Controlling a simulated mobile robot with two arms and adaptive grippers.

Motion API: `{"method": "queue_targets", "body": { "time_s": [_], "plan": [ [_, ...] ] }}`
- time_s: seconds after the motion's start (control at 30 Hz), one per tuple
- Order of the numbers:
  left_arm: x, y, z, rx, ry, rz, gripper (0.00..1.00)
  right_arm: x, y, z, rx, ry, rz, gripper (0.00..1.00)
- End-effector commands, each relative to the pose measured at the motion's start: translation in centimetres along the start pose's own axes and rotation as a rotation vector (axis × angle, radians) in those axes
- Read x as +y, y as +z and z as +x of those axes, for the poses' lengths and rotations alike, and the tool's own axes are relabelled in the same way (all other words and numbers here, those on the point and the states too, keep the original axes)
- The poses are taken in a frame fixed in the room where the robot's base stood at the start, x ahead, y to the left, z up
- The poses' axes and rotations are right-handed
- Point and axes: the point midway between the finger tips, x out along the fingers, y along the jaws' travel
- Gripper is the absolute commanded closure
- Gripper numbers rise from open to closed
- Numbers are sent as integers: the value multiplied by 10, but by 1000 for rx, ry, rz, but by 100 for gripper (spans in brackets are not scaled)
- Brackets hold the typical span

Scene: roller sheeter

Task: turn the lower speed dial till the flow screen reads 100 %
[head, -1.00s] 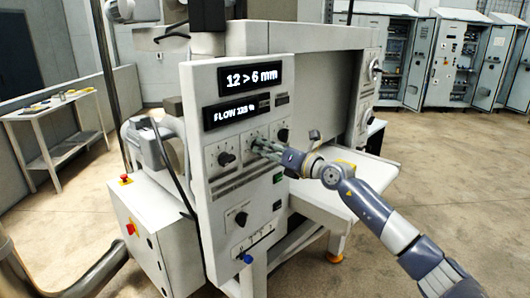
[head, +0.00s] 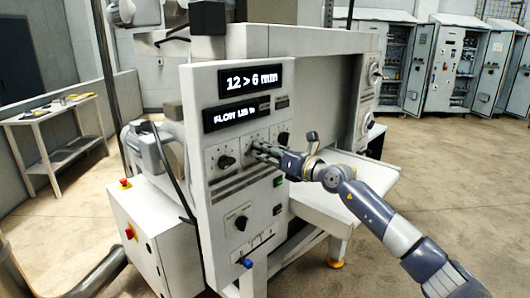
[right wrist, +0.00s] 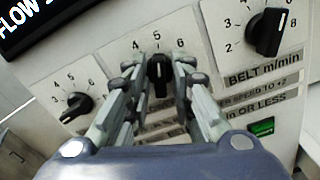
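My right gripper (head: 262,150) reaches the middle dial of the upper row on the machine's front panel. In the right wrist view its two fingers (right wrist: 160,68) stand close on either side of this black dial (right wrist: 158,75) and appear closed on it. The dial's pointer stands near 5. The fingers largely hide the dial in the head view. The flow screen (head: 236,115) is lit, with a blurred number that looks like about 118 %. Its corner also shows in the right wrist view (right wrist: 40,18). My left gripper is not in view.
A left dial (head: 225,161) and a belt dial (right wrist: 268,32) flank the held one. A larger dial (head: 240,222) sits lower on the panel. The upper screen (head: 250,80) reads 12 > 6 mm. A green button (right wrist: 262,127) lies below the belt dial.

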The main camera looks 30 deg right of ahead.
Motion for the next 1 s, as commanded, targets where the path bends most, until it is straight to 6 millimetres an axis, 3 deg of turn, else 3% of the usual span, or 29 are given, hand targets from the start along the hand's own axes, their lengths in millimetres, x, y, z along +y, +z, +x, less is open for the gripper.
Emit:
{"method": "queue_targets", "body": {
  "time_s": [0.47,1.0],
  "plan": [
    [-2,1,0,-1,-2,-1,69,-1,-1,-6,2,-2,1,69],
    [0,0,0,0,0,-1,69,-1,-2,-64,3,-2,1,69]
  ]
}}
